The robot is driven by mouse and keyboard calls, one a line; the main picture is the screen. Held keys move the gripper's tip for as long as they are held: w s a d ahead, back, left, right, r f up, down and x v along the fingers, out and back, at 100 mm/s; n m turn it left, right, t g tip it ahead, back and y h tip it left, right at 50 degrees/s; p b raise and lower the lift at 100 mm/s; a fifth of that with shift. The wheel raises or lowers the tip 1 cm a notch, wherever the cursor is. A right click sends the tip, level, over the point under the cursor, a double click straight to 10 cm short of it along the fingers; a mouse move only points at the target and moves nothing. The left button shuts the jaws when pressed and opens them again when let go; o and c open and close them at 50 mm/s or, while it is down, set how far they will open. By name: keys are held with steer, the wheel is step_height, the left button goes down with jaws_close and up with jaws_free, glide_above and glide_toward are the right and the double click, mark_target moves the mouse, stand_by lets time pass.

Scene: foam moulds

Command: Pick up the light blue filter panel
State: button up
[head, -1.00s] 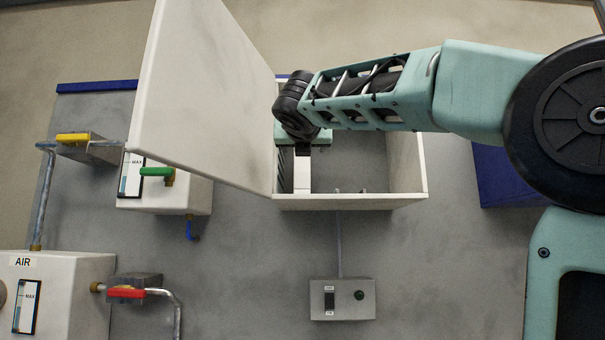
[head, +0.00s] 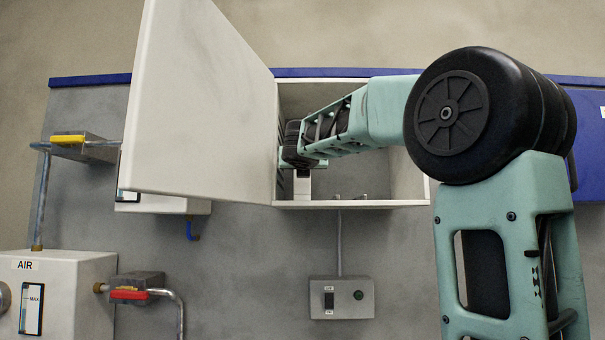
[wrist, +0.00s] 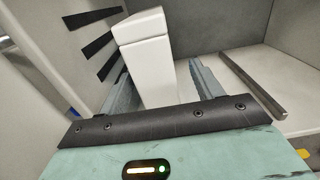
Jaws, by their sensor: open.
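I cannot make out a light blue filter panel in any view. My gripper (wrist: 161,72) is open inside the white cabinet (head: 350,203), with its grey fingers on either side of a white block (wrist: 146,60). I cannot tell whether they touch it. In the head view my gripper is mostly hidden behind my wrist, near the cabinet's left inner wall. The white block (head: 302,187) shows there just below it.
The cabinet door (head: 200,100) stands open at the left. Dark slots (wrist: 92,43) line the wall beside the block, and a thin grey rail (wrist: 252,86) is on the right. A switch box (head: 342,298) is below the cabinet. Pipes with yellow (head: 68,139) and red handles (head: 130,295) are at left.

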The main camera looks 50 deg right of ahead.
steer(key=p+x, duration=0.1)
steer(key=x, duration=0.4)
steer(key=shift+w+a, duration=0.15)
steer(key=c, duration=1.1)
steer(key=shift+r, duration=0.15)
